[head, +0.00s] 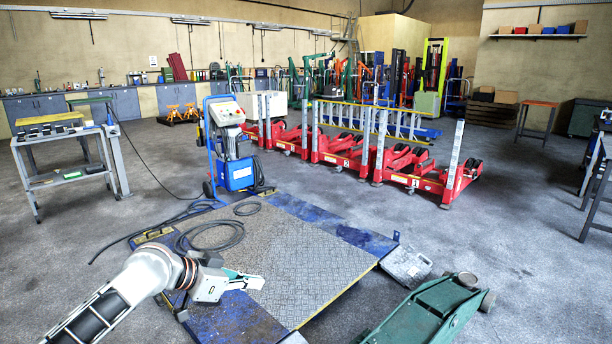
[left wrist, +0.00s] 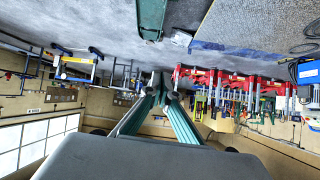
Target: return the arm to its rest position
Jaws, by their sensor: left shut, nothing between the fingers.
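My left arm comes in from the lower left in the head view. Its gripper (head: 246,283) is shut and empty, held above the near left part of the platform (head: 300,235). In the left wrist view the gripper's two green fingers (left wrist: 163,88) meet at their tips with nothing between them. The green trolley jack (head: 432,312) stands on the floor at the lower right of the head view, apart from the gripper. Part of it shows upside down at the top of the left wrist view (left wrist: 151,15). My right gripper is in neither view.
A blue machine (head: 237,174) on a cart stands behind the platform, with black hoses (head: 212,235) lying across it. A grey box (head: 406,266) sits by the platform's right edge. Red wheeled lifts (head: 345,155) stand behind. Floor on the right (head: 520,235) is clear.

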